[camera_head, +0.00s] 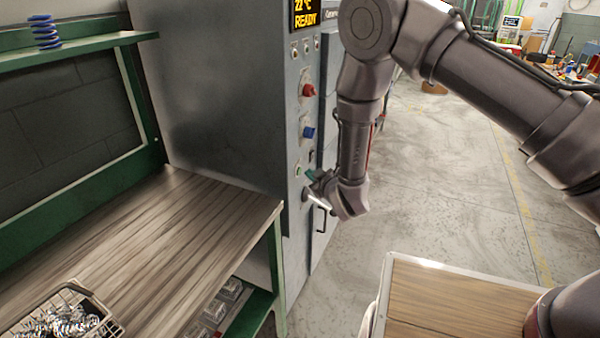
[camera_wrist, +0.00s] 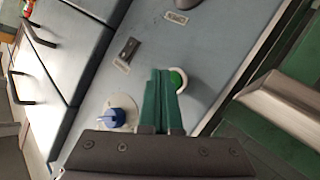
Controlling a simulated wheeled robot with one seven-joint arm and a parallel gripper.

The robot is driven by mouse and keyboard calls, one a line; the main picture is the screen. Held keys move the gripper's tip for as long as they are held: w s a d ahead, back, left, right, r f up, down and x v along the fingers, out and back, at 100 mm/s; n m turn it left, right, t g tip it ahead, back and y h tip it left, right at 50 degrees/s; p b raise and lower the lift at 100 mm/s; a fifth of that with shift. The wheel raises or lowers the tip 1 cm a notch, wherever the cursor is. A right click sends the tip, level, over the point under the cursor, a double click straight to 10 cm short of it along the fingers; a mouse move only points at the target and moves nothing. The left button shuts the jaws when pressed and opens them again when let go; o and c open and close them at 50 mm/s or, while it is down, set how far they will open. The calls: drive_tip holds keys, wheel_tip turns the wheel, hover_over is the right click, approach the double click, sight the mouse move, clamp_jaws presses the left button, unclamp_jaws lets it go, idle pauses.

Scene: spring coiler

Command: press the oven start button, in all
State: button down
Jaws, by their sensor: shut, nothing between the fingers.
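The oven (camera_head: 225,100) is a tall grey cabinet, and its narrow front panel carries the controls. A round green button with a pale ring (camera_wrist: 178,79) shows in the wrist view. It also shows small in the head view (camera_head: 297,170). My gripper (camera_wrist: 160,74) has its green fingers shut together, with nothing between them. Its tips appear just beside the green button in the wrist view and partly cover its left side. I cannot tell whether they touch the button or panel. In the head view my gripper (camera_head: 309,174) is at the panel's lower part.
A blue knob (camera_wrist: 101,119) and a black switch (camera_wrist: 127,49) are near the fingers. A red knob (camera_head: 308,91) is higher up. The display (camera_head: 305,14) reads READY. A wooden workbench (camera_head: 180,225) stands left.

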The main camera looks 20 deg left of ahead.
drive_tip(key=shift+a, duration=0.1)
idle(0.6)
drive_tip(key=shift+a, duration=0.35)
drive_tip(key=shift+a, duration=0.4)
idle(0.5)
idle(0.3)
drive_tip(key=shift+d, duration=0.8)
drive_tip(key=shift+d, duration=0.1)
drive_tip(key=d, duration=0.4)
drive_tip(key=shift+s+d, duration=0.2)
drive_tip(key=shift+d, duration=0.2)
